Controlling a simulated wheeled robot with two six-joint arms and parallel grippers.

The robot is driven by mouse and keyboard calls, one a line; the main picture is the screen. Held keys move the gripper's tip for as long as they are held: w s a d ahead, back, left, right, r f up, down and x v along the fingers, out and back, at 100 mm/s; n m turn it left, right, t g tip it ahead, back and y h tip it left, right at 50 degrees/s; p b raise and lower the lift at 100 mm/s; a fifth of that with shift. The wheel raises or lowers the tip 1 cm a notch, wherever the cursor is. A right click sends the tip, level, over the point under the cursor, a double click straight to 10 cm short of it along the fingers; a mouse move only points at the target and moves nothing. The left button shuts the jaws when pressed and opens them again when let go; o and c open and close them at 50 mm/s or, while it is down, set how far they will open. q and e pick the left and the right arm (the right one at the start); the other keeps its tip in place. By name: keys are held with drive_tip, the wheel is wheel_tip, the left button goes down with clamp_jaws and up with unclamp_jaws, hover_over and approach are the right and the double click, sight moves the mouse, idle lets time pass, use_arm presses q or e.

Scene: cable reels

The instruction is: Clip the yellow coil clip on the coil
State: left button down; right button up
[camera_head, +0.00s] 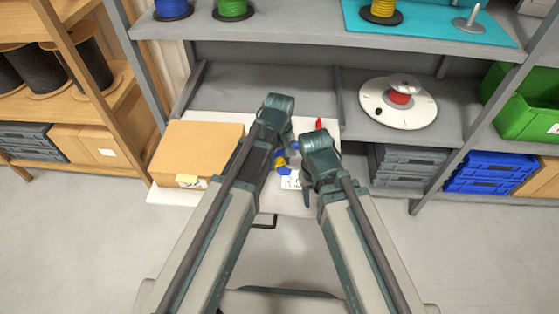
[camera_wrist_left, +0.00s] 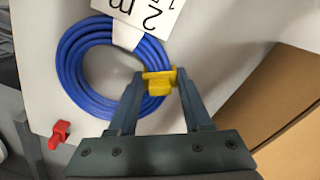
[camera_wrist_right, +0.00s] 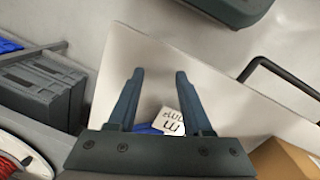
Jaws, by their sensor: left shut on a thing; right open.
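The blue cable coil (camera_wrist_left: 72,68) lies on a white board, with a white tag marked "2 m" (camera_wrist_left: 150,18) on it. The yellow coil clip (camera_wrist_left: 158,82) is between the fingertips of my left gripper (camera_wrist_left: 160,78), at the coil's edge. It overlaps the blue strands in the left wrist view; I cannot tell whether it is fully clipped around them. In the head view the coil (camera_head: 296,146) and the clip (camera_head: 281,161) are partly hidden by my arms. My right gripper (camera_wrist_right: 155,85) is open and empty above the board, with the tag (camera_wrist_right: 174,122) and a little blue cable behind its fingers.
A red clip (camera_wrist_left: 59,134) lies on the board near the coil. A cardboard box (camera_head: 197,148) stands left of the coil. A white reel with red wire (camera_head: 398,103) is on the shelf at right. Grey bins (camera_head: 408,165) sit below it.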

sight(279, 159)
use_arm(q)
drive_tip(key=shift+f, duration=0.1)
use_arm(e)
drive_tip(key=shift+f, duration=0.1)
use_arm(q)
drive_tip(key=shift+c, duration=1.3)
unclamp_jaws()
drive_tip(key=shift+o, duration=0.3)
drive_tip(key=shift+o, duration=1)
wheel_tip(279, 159, up, 7)
drive_tip(key=p, duration=0.7)
use_arm(e)
wheel_tip(279, 159, up, 7)
